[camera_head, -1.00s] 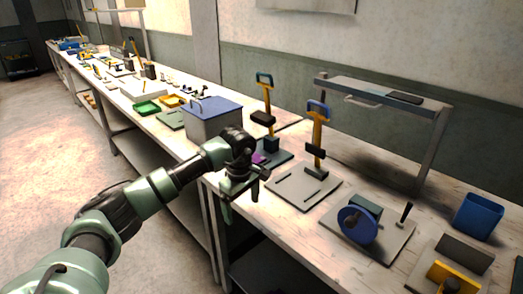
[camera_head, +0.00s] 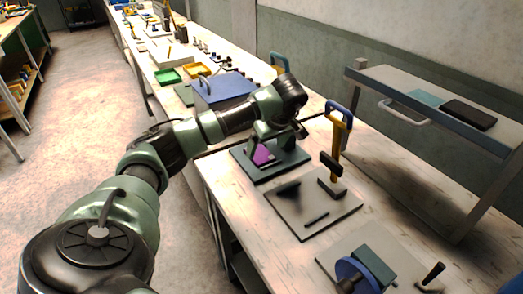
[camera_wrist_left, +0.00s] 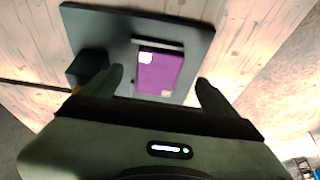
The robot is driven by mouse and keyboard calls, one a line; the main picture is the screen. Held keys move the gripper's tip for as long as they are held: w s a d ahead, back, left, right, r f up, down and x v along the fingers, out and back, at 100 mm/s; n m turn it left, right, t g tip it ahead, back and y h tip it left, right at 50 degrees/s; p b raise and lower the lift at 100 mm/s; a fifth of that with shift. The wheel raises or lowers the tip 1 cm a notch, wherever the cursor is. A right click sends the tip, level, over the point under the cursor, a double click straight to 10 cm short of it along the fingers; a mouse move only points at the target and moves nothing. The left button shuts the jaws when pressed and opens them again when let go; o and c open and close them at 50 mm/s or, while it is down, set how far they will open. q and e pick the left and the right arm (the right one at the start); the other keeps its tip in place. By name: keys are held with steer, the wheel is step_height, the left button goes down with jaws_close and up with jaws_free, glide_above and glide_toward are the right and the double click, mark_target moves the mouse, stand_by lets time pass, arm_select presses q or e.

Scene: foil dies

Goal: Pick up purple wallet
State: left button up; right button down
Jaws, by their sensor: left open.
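The purple wallet (camera_head: 262,155) lies on a dark base plate (camera_head: 268,175) on the workbench, partly hidden by my left gripper in the head view. My left gripper (camera_head: 277,138) is open above the plate. In the wrist view its two fingers (camera_wrist_left: 160,80) stand either side of the wallet, apart from it. My right gripper is in neither view.
A press with a yellow post and blue handle (camera_head: 341,125) stands on the neighbouring plate. A blue-lidded box (camera_head: 222,88) stands behind my arm. A raised shelf (camera_head: 425,105) stands at the right. A blue wheel tool (camera_head: 355,275) is at the front.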

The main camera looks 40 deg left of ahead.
mark_target(263, 157)
arm_select(q)
steer(key=p+x, duration=0.1)
steer(key=x, duration=0.2)
steer(key=shift+f, duration=0.4)
steer(key=shift+w+a+f, duration=0.15)
steer(key=shift+a+f, duration=0.1)
steer(key=shift+f, duration=0.25)
steer(key=c, duration=1.5)
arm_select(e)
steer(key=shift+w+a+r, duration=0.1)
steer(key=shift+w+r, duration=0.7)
arm_select(q)
steer(key=shift+r, duration=0.15)
